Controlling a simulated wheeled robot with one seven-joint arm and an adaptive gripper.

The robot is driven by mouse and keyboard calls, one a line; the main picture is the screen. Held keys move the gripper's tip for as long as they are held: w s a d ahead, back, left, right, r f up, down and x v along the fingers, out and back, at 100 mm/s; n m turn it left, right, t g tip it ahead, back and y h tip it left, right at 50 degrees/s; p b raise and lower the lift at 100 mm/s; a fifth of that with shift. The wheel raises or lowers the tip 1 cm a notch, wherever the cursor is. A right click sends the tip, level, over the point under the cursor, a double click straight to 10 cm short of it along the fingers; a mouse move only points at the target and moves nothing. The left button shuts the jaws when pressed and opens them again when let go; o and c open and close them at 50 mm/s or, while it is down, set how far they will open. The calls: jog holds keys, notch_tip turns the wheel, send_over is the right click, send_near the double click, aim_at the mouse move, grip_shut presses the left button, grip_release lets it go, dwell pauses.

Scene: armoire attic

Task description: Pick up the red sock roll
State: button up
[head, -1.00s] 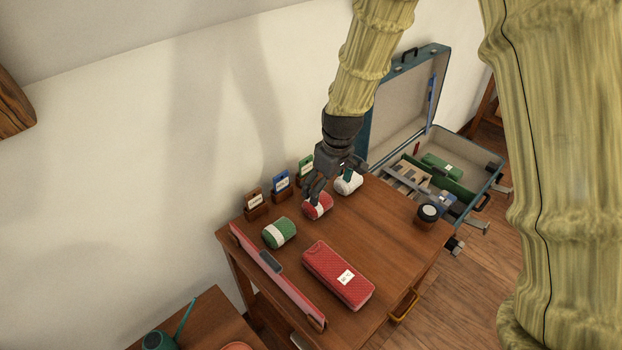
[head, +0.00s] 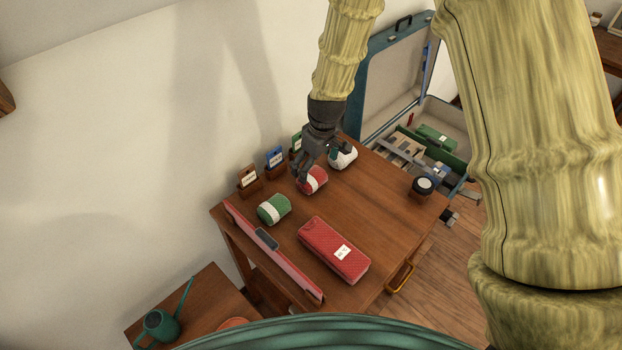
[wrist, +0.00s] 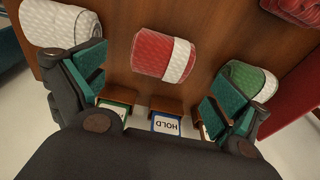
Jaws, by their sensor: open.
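The red sock roll (head: 313,180), with a white band, lies on the wooden table between a white roll (head: 343,157) and a green roll (head: 273,209). My gripper (head: 316,168) is above the red roll in the head view and hides part of it. In the wrist view, the red sock roll (wrist: 160,55) lies beyond and between the two spread teal-padded fingers (wrist: 157,92). The gripper is open with nothing between its fingers. The white roll (wrist: 62,22) is near the left finger, and the green roll (wrist: 247,80) is near the right finger.
Small card holders, one reading HOLD (wrist: 166,123), stand along the wall side. A red case (head: 334,250) lies on the table (head: 375,215). A dark round container (head: 423,186) stands at right. An open suitcase (head: 392,85) is behind; a watering can (head: 160,326) is lower left.

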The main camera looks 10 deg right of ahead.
aim_at(312, 174)
jog(key=shift+s, duration=0.25)
jog(key=f, duration=0.1)
jog(key=w+f+p, duration=0.1)
jog(key=f, duration=0.1)
jog(key=shift+a+f, duration=0.3)
jog(key=shift+f, duration=0.7)
jog(key=shift+r, duration=0.1)
jog(key=c, duration=1.1)
